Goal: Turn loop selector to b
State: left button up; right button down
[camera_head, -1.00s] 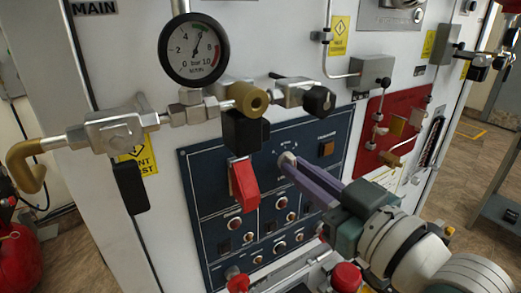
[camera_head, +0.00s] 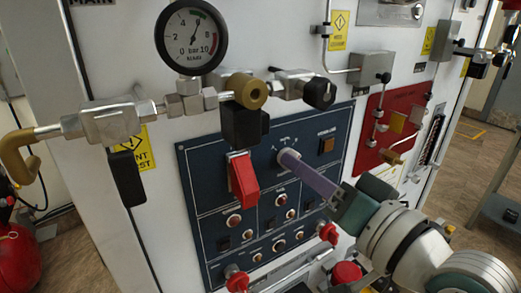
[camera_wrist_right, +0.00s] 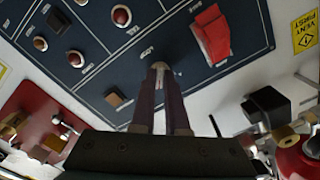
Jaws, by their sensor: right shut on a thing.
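The loop selector knob (camera_head: 285,155) is a small light-metal knob at the top of the dark blue control panel (camera_head: 215,160). My right gripper (camera_head: 289,160) reaches it from the lower right, its long purple-grey fingers shut on the knob. In the right wrist view the two fingers (camera_wrist_right: 160,72) close on the selector knob (camera_wrist_right: 159,66) from either side. The fingers hide most of the knob and the lettering around it is too small to read, so its setting cannot be told. My left gripper is not in view.
A red switch cover (camera_head: 242,180) sits just left of the selector. Above are a black valve block (camera_head: 243,125), brass fitting (camera_head: 248,90) and pressure gauge (camera_head: 192,42). Red-capped fittings (camera_head: 328,233) lie below. A red panel (camera_head: 385,130) is to the right.

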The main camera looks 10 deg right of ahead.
jog(key=shift+m, duration=0.6)
jog(key=c, duration=0.9)
grip_release()
jog(key=shift+s, duration=0.1)
jog(key=v, duration=0.9)
jog(key=shift+s+d+r, duration=0.1)
jog(key=shift+s+d, duration=0.05)
jog(key=shift+s, duration=0.2)
